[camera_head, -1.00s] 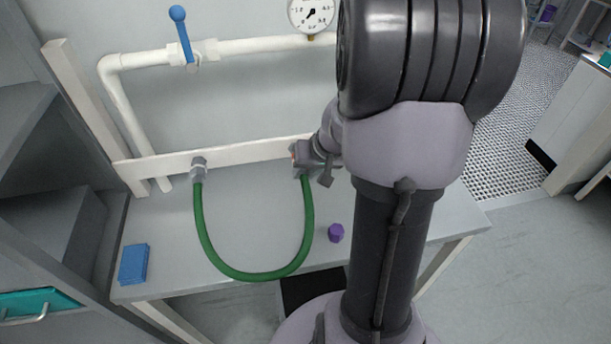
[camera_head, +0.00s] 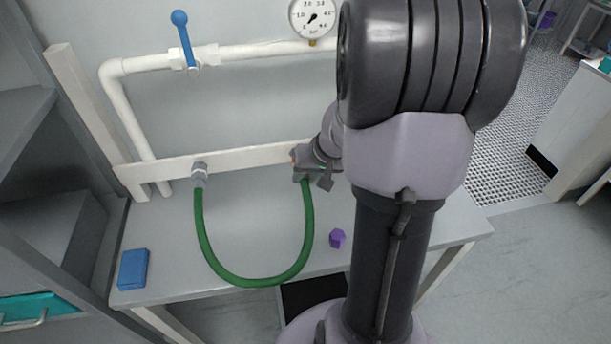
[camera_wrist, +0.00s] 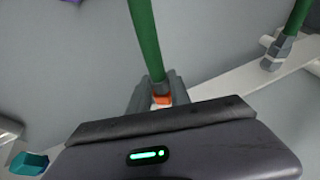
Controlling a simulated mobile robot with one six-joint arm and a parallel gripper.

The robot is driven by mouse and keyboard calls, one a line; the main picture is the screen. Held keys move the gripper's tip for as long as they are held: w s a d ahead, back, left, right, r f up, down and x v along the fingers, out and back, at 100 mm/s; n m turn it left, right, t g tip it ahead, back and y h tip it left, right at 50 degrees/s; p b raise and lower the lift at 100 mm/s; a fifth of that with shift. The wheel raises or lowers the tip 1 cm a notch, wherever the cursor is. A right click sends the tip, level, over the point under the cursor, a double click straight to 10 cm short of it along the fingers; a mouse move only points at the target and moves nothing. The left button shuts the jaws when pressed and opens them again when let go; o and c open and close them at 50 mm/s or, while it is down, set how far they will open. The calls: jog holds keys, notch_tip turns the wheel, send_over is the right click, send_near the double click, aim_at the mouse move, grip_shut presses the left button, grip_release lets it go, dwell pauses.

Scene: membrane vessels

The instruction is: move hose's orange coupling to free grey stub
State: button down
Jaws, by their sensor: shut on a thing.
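The green hose (camera_head: 250,281) hangs in a U in front of the white rail. Its left end sits on a grey fitting (camera_head: 199,173) on that rail; this end also shows at the right of the wrist view (camera_wrist: 277,52). Its right end runs up to my gripper (camera_head: 303,172). In the wrist view, my gripper (camera_wrist: 160,98) is shut on the orange coupling (camera_wrist: 162,99) at the hose end. My gripper is close to the right part of the rail; whether the coupling touches anything there is hidden. I cannot make out a free grey stub.
The white rail (camera_head: 240,158) runs above the grey bench (camera_head: 165,220). A white pipe with a blue-handled valve (camera_head: 183,38) and a gauge (camera_head: 312,17) is above. A purple cap (camera_head: 337,238) and a blue block (camera_head: 133,268) lie on the bench.

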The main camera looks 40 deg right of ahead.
jog(key=shift+w+d, duration=0.6)
jog(key=shift+w, duration=0.3)
jog(key=c, duration=1.1)
grip_release()
jog(key=p+v, duration=0.6)
jog(key=v, duration=1.1)
jog(key=w+a+r+n+b, duration=0.1)
jog(key=a+r+n+b, duration=0.15)
jog(key=a, duration=1.15)
jog(key=s+a+b, duration=0.1)
jog(key=s+a, duration=0.1)
jog(key=a, duration=0.3)
jog(key=s+a+f+y+b, duration=0.1)
jog(key=s+a, duration=0.2)
jog(key=a, duration=0.2)
jog(key=s+a+f+y+b, duration=0.1)
jog(key=s+a, duration=0.2)
jog(key=a, duration=0.2)
jog(key=shift+s+a, duration=0.2)
jog(key=shift+s, duration=0.05)
